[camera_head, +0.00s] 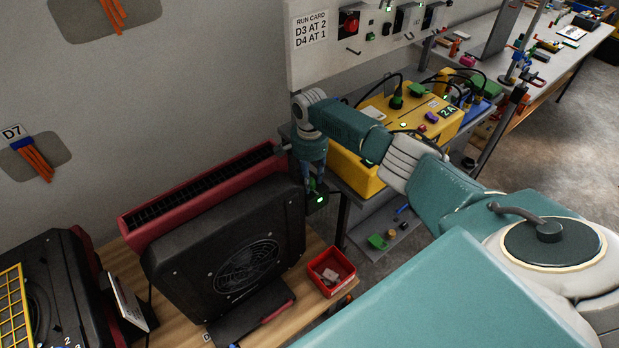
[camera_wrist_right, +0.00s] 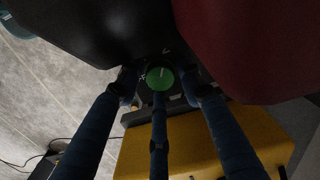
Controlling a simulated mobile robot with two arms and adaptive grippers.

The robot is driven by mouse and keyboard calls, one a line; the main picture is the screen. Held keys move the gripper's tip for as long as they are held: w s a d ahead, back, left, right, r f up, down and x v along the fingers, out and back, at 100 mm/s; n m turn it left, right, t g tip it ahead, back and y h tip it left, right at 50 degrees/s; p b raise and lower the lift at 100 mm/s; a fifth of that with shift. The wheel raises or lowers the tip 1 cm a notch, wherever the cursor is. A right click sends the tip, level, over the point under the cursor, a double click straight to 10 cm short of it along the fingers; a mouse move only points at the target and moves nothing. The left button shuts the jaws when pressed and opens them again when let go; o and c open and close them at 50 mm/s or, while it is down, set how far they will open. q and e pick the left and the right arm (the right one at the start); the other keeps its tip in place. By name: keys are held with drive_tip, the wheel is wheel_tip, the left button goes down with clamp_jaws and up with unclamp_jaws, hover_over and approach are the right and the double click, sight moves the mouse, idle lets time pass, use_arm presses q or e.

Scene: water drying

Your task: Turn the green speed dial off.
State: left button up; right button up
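The green speed dial (camera_wrist_right: 160,77) is a round knob with a pale pointer mark on a dark face, seen in the right wrist view. In the head view, a small dark green-lit part (camera_head: 318,199) shows at the right side of the black-and-red dryer (camera_head: 225,255), just below my right gripper (camera_head: 315,183). In the wrist view, the right gripper's dark blue fingers (camera_wrist_right: 158,90) stand around the dial, with a gap visible at its left and right. The middle finger overlaps its lower edge; contact there cannot be told. The left gripper is out of view.
A red bin (camera_head: 331,272) sits on the wooden bench right of the dryer. A yellow power box (camera_head: 405,115) with cables stands behind my right arm. A run card (camera_head: 311,29) reads D3 AT 2, D4 AT 1. Another dryer (camera_head: 45,285) is at left.

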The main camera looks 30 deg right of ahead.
drive_tip(key=c, duration=0.9)
drive_tip(key=shift+o, duration=0.2)
drive_tip(key=n+p, duration=0.1)
drive_tip(key=n, duration=0.3)
drive_tip(key=shift+n, duration=0.3)
drive_tip(key=n, duration=0.5)
drive_tip(key=shift+n+p, duration=0.3)
drive_tip(key=shift+p, duration=0.05)
